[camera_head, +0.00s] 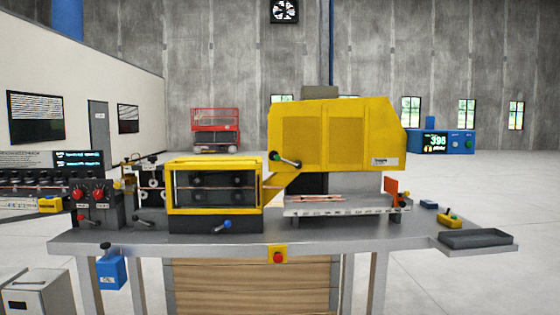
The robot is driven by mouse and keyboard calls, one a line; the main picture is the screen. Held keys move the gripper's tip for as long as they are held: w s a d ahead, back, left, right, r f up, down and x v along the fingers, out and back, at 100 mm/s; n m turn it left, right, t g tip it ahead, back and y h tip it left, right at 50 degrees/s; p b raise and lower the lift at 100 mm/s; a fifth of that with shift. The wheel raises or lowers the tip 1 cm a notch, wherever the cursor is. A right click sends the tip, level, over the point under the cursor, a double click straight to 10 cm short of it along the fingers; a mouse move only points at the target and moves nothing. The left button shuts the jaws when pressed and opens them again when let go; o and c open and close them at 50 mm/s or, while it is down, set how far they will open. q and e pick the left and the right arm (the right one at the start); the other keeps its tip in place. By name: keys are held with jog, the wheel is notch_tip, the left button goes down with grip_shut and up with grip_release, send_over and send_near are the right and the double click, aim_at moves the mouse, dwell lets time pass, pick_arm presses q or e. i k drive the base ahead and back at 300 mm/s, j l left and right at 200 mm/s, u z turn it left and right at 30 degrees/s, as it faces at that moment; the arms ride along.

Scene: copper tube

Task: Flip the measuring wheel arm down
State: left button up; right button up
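A machine line for copper tube stands on a grey bench. A black unit with small pale wheels (152,184) and a thin raised bar sits left of the yellow-framed roller unit (214,187). I cannot tell for sure which part is the measuring wheel arm; the parts there are small. A short lever (287,161) with a green end and a dark end sits on the lower left of the yellow hood (340,135). A thin copper tube (272,183) shows between the roller unit and the hood. Neither of my grippers is in view.
The grey bench (360,232) has a red stop button (278,257) on its front edge. A blue box (111,272) hangs at the front left. A dark tray (475,239) sits at the right end. Red knobs (77,194) are at the left. Open floor lies right of the bench.

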aim_at(274, 156)
jog(key=i+u, duration=0.4)
jog(key=i, duration=1.85)
